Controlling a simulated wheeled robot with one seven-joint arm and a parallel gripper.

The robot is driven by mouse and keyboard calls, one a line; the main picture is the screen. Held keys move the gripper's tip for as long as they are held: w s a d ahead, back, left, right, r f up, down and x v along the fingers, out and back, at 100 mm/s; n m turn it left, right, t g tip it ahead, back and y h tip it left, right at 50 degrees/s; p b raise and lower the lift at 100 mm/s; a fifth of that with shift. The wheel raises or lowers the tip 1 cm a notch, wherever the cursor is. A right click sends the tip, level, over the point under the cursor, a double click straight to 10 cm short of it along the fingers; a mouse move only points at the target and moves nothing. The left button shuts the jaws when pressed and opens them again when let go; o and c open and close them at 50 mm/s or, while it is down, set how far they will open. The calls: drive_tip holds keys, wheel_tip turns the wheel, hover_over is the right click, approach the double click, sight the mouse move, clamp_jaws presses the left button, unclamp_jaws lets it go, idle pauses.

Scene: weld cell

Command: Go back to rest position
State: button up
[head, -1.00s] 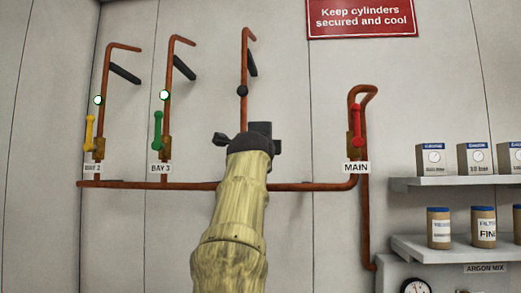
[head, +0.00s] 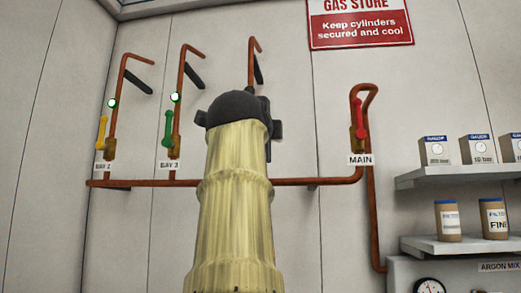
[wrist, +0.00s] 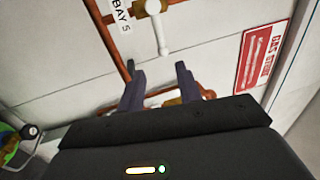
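My gripper shows in the wrist view (wrist: 161,72) with its two dark fingers apart and nothing between them. A white valve handle (wrist: 160,35) stands beyond the fingertips, apart from them, near the BAY 5 label (wrist: 120,10). In the head view my pale-sleeved arm points up at the wall, and its dark end hides the fingers and the lower part of the third copper drop pipe (head: 251,62). The yellow handle (head: 101,132) at BAY 2, the green handle (head: 168,128) at BAY 3 and the red handle (head: 360,118) at MAIN are all upright.
A copper manifold pipe (head: 310,181) runs along the wall in front of me. Shelves (head: 455,175) with boxes and jars stand at the right, with a gauge (head: 430,287) below. A red gas store sign (head: 360,25) hangs above. Lamps at BAY 2 (head: 112,103) and BAY 3 (head: 175,97) glow.

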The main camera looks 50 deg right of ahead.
drive_tip(key=v, duration=0.2)
drive_tip(key=shift+s+a+b, duration=0.15)
drive_tip(key=shift+a+b, duration=0.1)
drive_tip(key=shift+b, duration=0.1)
